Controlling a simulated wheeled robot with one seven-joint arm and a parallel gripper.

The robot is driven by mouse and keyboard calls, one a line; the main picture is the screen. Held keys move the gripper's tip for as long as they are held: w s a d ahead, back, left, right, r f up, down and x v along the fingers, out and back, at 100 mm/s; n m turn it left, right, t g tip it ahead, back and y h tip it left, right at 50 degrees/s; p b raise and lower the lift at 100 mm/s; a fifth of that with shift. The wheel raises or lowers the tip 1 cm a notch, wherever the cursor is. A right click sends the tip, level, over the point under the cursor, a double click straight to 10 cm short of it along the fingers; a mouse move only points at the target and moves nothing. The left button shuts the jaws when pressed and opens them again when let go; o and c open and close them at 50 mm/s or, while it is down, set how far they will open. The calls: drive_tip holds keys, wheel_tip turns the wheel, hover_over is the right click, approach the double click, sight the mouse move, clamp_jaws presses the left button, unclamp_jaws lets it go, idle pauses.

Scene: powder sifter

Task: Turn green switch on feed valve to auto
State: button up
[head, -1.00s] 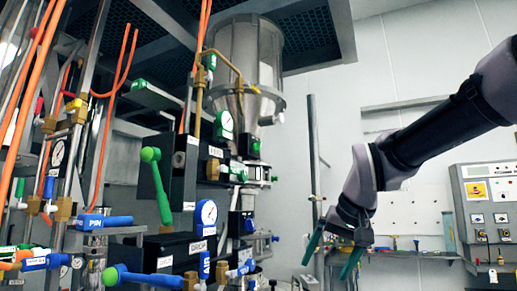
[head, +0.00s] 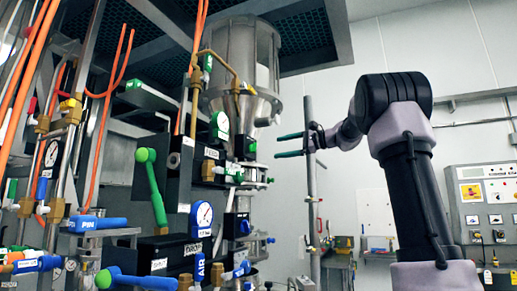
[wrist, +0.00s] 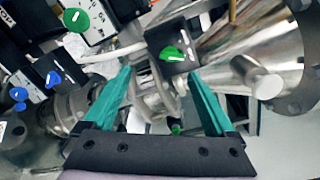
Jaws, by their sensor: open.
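A green round switch (wrist: 171,53) sits on a black box in the wrist view, just beyond and between my fingertips. In the head view, a green switch (head: 251,147) shows edge-on on a black box below the metal hopper; it appears to be the same one. Its position marking is not readable. My gripper (head: 278,146) is open and empty, with its teal fingers pointing left at this box, with a gap left. In the wrist view the open fingers (wrist: 161,71) flank the line to the switch. A "FEED" label (head: 211,153) is left of the box.
Another green knob (wrist: 75,20) is at upper left in the wrist view, with blue knobs (wrist: 53,78) below it. The metal hopper (head: 243,60) stands above. A green-handled lever (head: 152,185) is nearer. A vertical post (head: 312,180) stands by my gripper.

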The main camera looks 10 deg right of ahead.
sight(256, 147)
drive_tip(key=shift+y, duration=0.4)
drive_tip(key=x, duration=0.3)
drive_tip(key=r+x, duration=0.1)
drive_tip(key=x, duration=0.3)
drive_tip(key=w+x, duration=0.1)
drive_tip(key=x, duration=0.2)
drive_tip(key=shift+w+d+r, duration=0.1)
drive_tip(key=shift+w+r, duration=0.15)
drive_tip(key=shift+w, duration=0.05)
drive_tip(key=c, duration=1.4)
